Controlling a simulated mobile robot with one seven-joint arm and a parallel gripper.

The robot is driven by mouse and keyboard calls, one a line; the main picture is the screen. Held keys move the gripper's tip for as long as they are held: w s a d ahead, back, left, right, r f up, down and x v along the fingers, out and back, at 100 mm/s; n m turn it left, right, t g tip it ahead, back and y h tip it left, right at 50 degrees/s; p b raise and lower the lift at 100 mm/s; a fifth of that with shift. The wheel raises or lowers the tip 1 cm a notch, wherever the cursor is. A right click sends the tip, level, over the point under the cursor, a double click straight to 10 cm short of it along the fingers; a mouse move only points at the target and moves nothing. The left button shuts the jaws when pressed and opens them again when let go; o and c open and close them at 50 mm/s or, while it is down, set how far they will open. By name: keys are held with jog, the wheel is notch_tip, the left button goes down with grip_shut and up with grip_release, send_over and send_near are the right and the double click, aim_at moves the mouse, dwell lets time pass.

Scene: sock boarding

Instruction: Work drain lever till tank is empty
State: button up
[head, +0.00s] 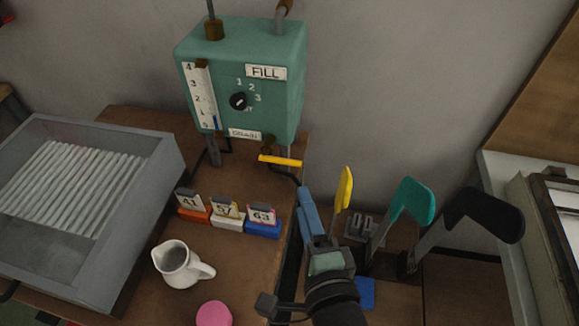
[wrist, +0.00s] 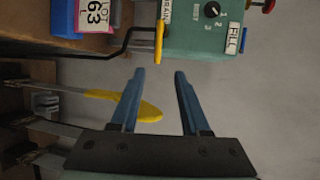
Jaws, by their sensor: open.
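The green tank (head: 240,85) hangs on the wall, labelled FILL and DRAIN; part of it shows in the wrist view (wrist: 200,45). Its white gauge (head: 198,90) has a short blue band (head: 214,122) low on the scale. The yellow drain lever (head: 280,160) sticks out below the DRAIN label, roughly level in the head view. In the wrist view the lever (wrist: 159,42) lies ahead of my gripper (wrist: 157,75), lined up with the gap between the fingers. My gripper (head: 305,202) is open, empty and apart from the lever, below and right of it in the head view.
A black dial (head: 239,101) is on the tank front. Numbered tags (head: 227,208) on coloured blocks, a white jug (head: 177,262) and a pink disc (head: 214,313) stand on the bench. A grey tray (head: 150,170) is left. Yellow, teal (head: 412,199) and black (head: 483,217) foot-shaped boards stand right.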

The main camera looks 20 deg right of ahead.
aim_at(290, 160)
jog(key=x, duration=1.3)
jog(key=shift+s+f, duration=0.1)
jog(key=shift+f, duration=0.15)
grip_shut()
jog(key=shift+d, duration=0.1)
dwell(0.9)
